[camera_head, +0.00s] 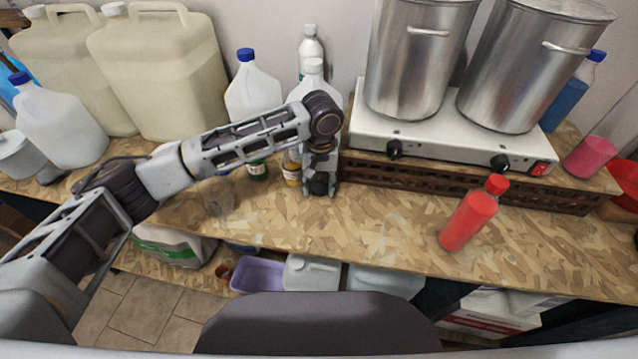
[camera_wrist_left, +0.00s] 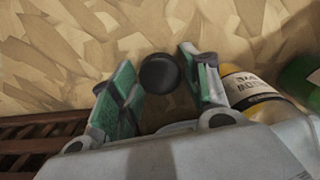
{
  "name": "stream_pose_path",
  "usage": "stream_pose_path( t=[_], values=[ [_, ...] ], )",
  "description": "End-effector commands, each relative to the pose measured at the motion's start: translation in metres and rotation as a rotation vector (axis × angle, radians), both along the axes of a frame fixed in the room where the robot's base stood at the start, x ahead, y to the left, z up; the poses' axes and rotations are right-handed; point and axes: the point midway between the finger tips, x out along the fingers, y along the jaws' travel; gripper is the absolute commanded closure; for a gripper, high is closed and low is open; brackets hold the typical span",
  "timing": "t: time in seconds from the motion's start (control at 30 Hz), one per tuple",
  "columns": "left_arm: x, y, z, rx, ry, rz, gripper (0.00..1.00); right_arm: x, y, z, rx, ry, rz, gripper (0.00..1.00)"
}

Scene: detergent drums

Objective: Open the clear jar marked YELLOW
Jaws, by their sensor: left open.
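A small jar with yellow contents and a pale label (camera_head: 292,172) stands on the counter just left of my left gripper (camera_head: 319,190). It also shows in the left wrist view (camera_wrist_left: 249,90), lying outside the right finger; its lettering is too blurred to read surely. In that view my left gripper (camera_wrist_left: 160,88) is open, its green-padded fingers on either side of a round black cap-like piece (camera_wrist_left: 158,73). I cannot tell whether the fingers touch it or what is under it. My right gripper is not in view.
A green jar (camera_head: 258,171) stands left of the yellow one, and a faint clear vessel (camera_head: 220,196) farther left. White jugs (camera_head: 252,90) stand behind. A hotplate (camera_head: 440,140) with steel pots is to the right. A red bottle (camera_head: 469,216) stands on the front right counter.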

Motion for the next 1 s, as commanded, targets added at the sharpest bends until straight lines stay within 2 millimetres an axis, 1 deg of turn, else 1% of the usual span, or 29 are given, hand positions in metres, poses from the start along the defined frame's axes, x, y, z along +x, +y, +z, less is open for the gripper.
stream_pose_path(
  t=[0.07, 0.23, 0.7, 0.9, 1.0],
  values=[
    [0.0, 0.0, 0.001, 0.0, -0.001, 0.0, 0.53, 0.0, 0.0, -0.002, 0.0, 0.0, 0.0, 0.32],
    [0.0, -0.001, 0.018, -0.001, -0.001, 0.0, 0.53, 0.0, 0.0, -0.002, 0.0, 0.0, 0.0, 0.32],
    [0.0, -0.003, 0.087, -0.001, -0.002, -0.001, 0.53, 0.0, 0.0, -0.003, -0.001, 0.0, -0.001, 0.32],
    [0.0, -0.003, 0.11, -0.001, 0.0, 0.0, 0.53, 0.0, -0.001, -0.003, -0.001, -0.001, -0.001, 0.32],
    [0.0, -0.003, 0.117, -0.001, -0.001, 0.0, 0.53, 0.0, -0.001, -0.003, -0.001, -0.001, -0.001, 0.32]
  ],
)
